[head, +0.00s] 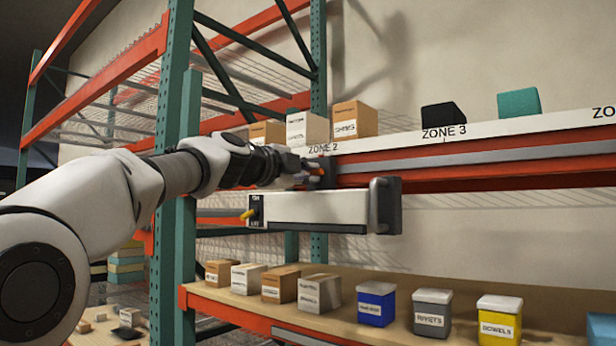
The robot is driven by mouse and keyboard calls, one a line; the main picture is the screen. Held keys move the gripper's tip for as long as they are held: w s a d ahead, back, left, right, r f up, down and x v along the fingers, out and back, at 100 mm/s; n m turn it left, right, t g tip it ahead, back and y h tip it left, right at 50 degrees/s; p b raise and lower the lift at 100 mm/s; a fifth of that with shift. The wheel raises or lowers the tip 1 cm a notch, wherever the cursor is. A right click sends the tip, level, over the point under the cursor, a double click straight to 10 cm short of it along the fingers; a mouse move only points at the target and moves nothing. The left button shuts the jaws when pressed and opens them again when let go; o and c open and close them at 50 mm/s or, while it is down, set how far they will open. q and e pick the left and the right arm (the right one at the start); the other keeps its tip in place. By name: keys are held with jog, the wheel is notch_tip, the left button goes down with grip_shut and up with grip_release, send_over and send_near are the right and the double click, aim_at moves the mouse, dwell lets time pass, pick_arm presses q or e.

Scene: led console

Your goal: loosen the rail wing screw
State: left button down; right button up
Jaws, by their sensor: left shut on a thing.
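My left arm comes in from the left. Its dark gripper (312,172) is at the left end of the grey rail strip on the red beam (440,178), just above the white console (320,208). The gripper is shut on the rail wing screw, which is mostly hidden by the fingers; a small orange part shows at the fingertips. The console hangs below the beam, with a dark end cap (385,205) on its right and a yellow lever (247,214) on its left panel. My right gripper is out of view.
Boxes (355,118), a black bin (442,116) and a teal bin (519,102) stand on the upper shelf. Lower down are cartons (319,292) and blue (376,304), grey (432,314) and yellow (499,320) tubs. A green rack post (172,150) stands close behind my arm.

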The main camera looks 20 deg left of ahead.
pick_arm(q)
jog(key=n, duration=0.1)
jog(key=n+b, duration=0.1)
jog(key=n, duration=0.1)
jog(key=shift+d+f, duration=0.1)
jog(key=shift+f, duration=0.2)
jog(key=n, duration=0.4)
jog(key=shift+r+n+b, duration=0.1)
jog(key=shift+n+b, duration=0.25)
jog(key=shift+n, duration=0.05)
jog(key=n, duration=0.4)
jog(key=shift+s+r, duration=0.1)
jog(key=shift+r, duration=0.05)
jog(key=n, duration=0.5)
jog(key=shift+r+p, duration=0.15)
jog(key=shift+p, duration=0.15)
jog(key=n+p, duration=0.1)
jog(key=n, duration=0.4)
jog(key=shift+s+r+n, duration=0.1)
jog(key=shift+n, duration=0.2)
jog(key=n+p, duration=0.1)
jog(key=n, duration=0.4)
jog(key=shift+r, duration=0.1)
jog(key=n, duration=0.2)
jog(key=n+p, duration=0.1)
jog(key=n, duration=0.1)
jog(key=shift+a+n, duration=0.2)
jog(key=shift+n, duration=0.2)
jog(key=shift+n+p, duration=0.5)
jog(key=shift+n, duration=0.7)
